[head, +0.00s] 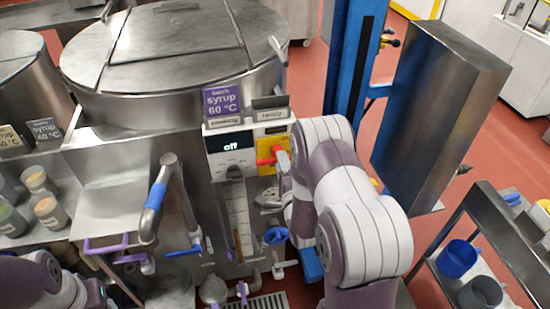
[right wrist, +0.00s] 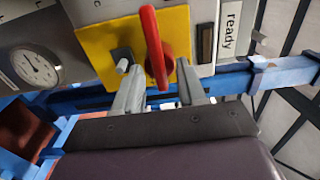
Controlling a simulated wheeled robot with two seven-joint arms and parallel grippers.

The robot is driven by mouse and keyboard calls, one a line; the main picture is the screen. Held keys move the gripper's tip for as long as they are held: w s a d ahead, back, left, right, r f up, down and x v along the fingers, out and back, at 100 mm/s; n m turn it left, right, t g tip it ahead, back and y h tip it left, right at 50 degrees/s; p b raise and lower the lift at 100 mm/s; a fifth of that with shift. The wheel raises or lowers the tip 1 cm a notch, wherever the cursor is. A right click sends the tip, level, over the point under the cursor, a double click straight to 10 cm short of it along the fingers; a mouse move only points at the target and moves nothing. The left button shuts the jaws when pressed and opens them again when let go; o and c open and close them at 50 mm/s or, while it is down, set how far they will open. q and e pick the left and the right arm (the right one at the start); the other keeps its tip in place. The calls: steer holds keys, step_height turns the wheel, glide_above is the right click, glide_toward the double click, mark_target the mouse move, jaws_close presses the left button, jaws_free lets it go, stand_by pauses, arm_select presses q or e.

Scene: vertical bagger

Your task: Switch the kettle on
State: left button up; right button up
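The kettle (head: 165,110) is a large round steel vessel with a flat lid and a purple sign reading "batch syrup 60 °C". The display (head: 233,143) on its front panel reads "off". A red rotary switch (head: 268,160) sits on a yellow plate beside the display. In the right wrist view the red switch (right wrist: 153,50) stands with its handle nearly upright. My right gripper (right wrist: 158,75) is open, its fingers on either side of the switch's lower part, with gaps visible. My left arm shows at the lower left of the head view; its gripper is out of frame.
A "ready" tag (right wrist: 231,28) and a dial gauge (right wrist: 35,68) flank the switch. A blue-handled lever (head: 155,195) and blue valve wheel (head: 276,235) are on the kettle's front. A blue post (head: 350,65) and steel cabinet (head: 435,105) stand right. A cart holds a blue cup (head: 457,259).

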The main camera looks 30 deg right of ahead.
steer(key=shift+w, duration=0.1)
jaws_close()
steer(key=n+b, duration=0.4)
steer(key=n, duration=1.4)
steer(key=shift+n, duration=0.4)
steer(key=shift+o, duration=0.9)
jaws_free()
steer(key=v, duration=0.5)
steer(key=shift+f, duration=0.1)
